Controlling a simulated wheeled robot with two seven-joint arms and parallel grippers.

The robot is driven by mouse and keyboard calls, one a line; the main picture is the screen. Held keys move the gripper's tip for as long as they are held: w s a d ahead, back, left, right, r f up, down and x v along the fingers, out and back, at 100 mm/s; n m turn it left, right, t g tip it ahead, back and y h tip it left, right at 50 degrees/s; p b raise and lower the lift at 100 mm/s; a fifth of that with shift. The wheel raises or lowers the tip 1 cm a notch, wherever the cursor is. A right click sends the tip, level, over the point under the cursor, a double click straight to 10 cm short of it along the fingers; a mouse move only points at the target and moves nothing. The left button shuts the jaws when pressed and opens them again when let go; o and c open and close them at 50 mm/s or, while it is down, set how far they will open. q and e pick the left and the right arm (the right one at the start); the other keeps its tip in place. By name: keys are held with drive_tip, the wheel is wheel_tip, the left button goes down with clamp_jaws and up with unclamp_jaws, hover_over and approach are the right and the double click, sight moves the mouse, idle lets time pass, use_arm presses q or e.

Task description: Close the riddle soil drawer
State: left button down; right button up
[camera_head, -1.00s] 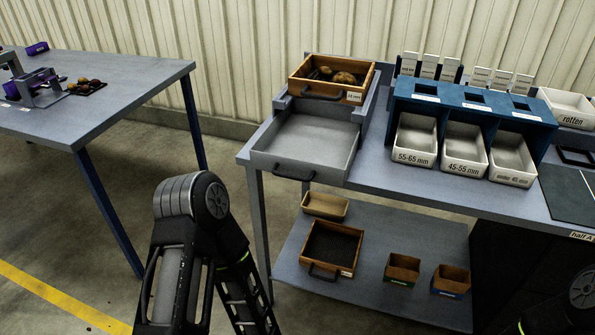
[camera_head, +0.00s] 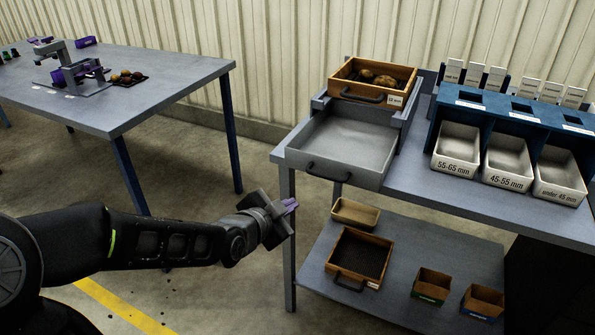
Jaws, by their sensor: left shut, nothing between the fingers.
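The riddle soil drawer (camera_head: 345,143) is a grey, empty tray pulled out toward me beneath the wooden riddle box (camera_head: 374,78), which holds several potatoes. Its dark handle (camera_head: 328,172) is on the front face, which juts past the table's front edge. My left gripper (camera_head: 291,205) is shut and empty. It shows to the left of and lower than the drawer handle in the picture, apart from it, near the table's left front leg. My right gripper is not in view.
Sizing bins (camera_head: 457,147) under a blue rack stand right of the drawer on the grey table. The lower shelf (camera_head: 400,262) holds a second wooden riddle (camera_head: 359,254) and small boxes. Another table (camera_head: 150,100) stands at left, with open floor between.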

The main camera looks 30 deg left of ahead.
use_arm(q)
drive_tip(key=s+a+r+m+t, duration=0.1)
drive_tip(key=a+r+m, duration=0.2)
drive_tip(key=m, duration=0.7)
drive_tip(key=shift+a+r+t, duration=0.3)
drive_tip(key=shift+a+r, duration=0.1)
drive_tip(key=shift+r, duration=0.45)
approach(303, 162)
wheel_tip(303, 162, down, 2)
drive_tip(key=w, duration=0.2)
drive_tip(key=shift+w+d, duration=0.1)
drive_tip(key=shift+w, duration=2.05)
